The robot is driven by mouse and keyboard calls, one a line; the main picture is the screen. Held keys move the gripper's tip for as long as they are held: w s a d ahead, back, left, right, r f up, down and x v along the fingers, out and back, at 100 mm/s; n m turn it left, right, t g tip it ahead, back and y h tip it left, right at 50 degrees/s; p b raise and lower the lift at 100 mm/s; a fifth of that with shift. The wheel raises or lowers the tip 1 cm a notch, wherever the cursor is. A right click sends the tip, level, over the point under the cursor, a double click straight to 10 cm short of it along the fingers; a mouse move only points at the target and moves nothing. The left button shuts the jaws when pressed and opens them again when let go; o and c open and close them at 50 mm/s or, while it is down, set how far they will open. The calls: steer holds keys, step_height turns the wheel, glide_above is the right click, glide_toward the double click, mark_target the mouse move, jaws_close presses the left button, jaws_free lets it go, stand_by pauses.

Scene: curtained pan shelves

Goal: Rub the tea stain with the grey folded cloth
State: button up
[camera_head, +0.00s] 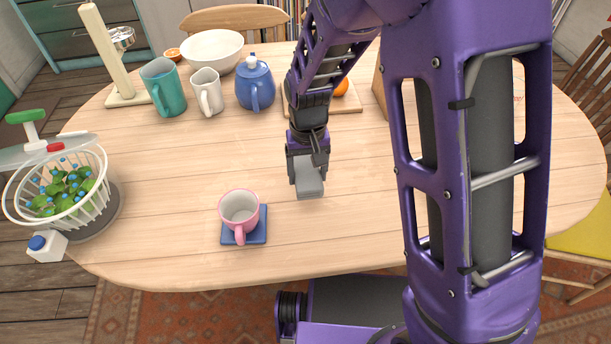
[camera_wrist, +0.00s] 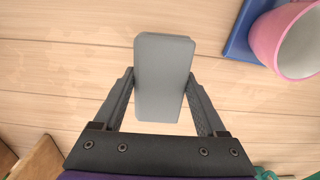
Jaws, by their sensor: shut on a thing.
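The grey folded cloth (camera_wrist: 162,78) is between the two fingers of my gripper (camera_wrist: 162,92) in the wrist view, and the fingers press on its sides. In the head view my gripper (camera_head: 308,180) points down at the table's middle, with the grey cloth (camera_head: 309,188) at its tip, at or just above the wood. I cannot tell whether the cloth touches the table. No tea stain shows clearly in either view; it may be hidden under the cloth or gripper.
A pink mug (camera_head: 239,211) stands on a blue coaster (camera_head: 259,238), left of the cloth. A teal mug (camera_head: 162,87), white jug (camera_head: 207,92), blue teapot (camera_head: 255,84) and bowl (camera_head: 212,50) stand behind. A salad basket (camera_head: 62,190) is far left. Wood around the cloth is clear.

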steer(key=shift+r+p, duration=1.05)
steer(key=shift+r, duration=0.7)
